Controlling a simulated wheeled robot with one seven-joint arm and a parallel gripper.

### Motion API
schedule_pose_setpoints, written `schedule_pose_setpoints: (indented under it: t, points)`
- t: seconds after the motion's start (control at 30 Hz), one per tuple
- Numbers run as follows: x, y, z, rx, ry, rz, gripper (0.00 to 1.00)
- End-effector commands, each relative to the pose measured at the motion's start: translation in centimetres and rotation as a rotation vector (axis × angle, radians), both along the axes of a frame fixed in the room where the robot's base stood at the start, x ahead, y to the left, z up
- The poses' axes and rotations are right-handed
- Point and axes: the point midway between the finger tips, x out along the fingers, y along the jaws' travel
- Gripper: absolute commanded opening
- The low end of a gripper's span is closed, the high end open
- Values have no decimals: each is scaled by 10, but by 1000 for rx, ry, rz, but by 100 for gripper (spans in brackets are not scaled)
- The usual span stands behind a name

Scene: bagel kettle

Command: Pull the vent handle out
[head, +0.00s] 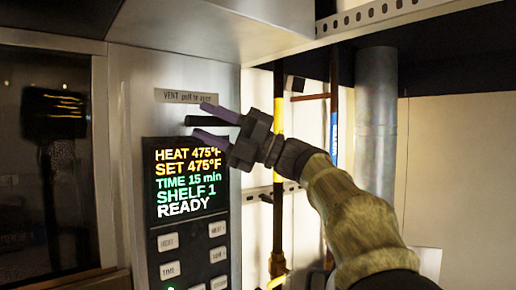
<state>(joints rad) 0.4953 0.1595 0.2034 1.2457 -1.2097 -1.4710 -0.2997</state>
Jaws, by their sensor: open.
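The vent handle (205,121) is a short dark horizontal bar on the steel oven panel, just below a small label reading "VENT pull to open". My gripper (206,125) is open at the panel, with one purple finger above the handle and one below it. The handle's right end runs toward the gripper's dark palm. I cannot tell whether either finger touches the handle.
Below the handle is a black display (186,180) reading HEAT 475°F and READY, with buttons (168,242) under it. A dark oven window (45,160) is at left. A steel hood (215,25) overhangs above. A yellow pipe (278,160) and a grey duct (376,120) stand at right.

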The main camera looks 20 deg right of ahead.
Motion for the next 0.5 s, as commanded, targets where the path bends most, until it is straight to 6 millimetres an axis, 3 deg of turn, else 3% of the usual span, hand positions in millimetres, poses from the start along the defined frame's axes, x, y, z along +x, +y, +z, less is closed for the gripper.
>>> schedule_pose_setpoints:
  t: [0.5]
  points:
    - [-30,-87,-45,0,1,-4,41]
